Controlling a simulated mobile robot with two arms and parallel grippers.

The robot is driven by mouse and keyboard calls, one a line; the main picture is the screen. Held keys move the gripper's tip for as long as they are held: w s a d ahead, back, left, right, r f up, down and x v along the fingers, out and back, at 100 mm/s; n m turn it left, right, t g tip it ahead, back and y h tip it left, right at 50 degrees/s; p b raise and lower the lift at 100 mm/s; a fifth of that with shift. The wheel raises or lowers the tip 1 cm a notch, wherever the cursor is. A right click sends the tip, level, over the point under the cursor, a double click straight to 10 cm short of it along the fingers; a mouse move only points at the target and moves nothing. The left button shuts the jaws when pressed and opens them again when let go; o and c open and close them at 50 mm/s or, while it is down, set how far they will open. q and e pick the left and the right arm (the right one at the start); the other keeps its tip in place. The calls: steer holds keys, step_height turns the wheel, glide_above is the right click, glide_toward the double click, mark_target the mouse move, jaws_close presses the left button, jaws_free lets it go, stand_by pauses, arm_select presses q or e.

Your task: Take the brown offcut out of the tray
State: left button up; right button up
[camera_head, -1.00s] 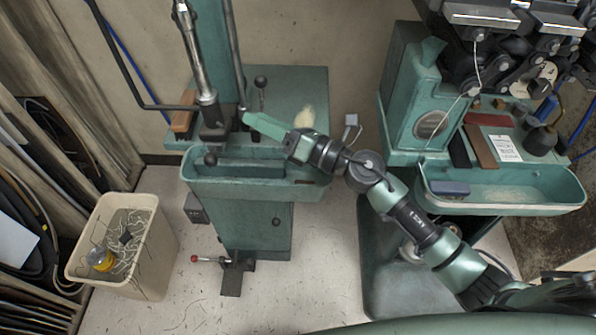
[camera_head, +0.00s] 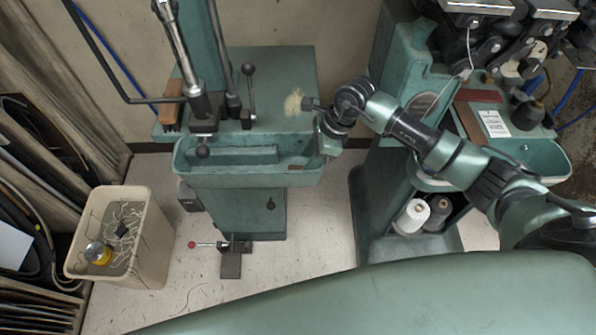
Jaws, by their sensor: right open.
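The brown offcut (camera_head: 296,168) is a small dark brown piece lying in the right end of the green tray (camera_head: 215,181). The tray is the long open trough on the front of the left machine. My right gripper (camera_head: 328,146) is at the tray's right end, pointing down, just right of the offcut and apart from it. It is open and appears empty; its fingers are small and partly hidden in this view. My left gripper is not in view.
A lever with a black knob (camera_head: 249,70) and a vertical column stand behind the tray. A pale tuft (camera_head: 293,102) lies on the machine top. A beige bin (camera_head: 152,252) stands on the floor at left. A second green machine (camera_head: 407,60) is at right.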

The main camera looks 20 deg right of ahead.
mark_target(302, 166)
steer(key=b+x, duration=0.2)
steer(key=x, duration=0.2)
steer(key=shift+a, duration=0.1)
jaws_close()
steer(key=shift+r, duration=0.1)
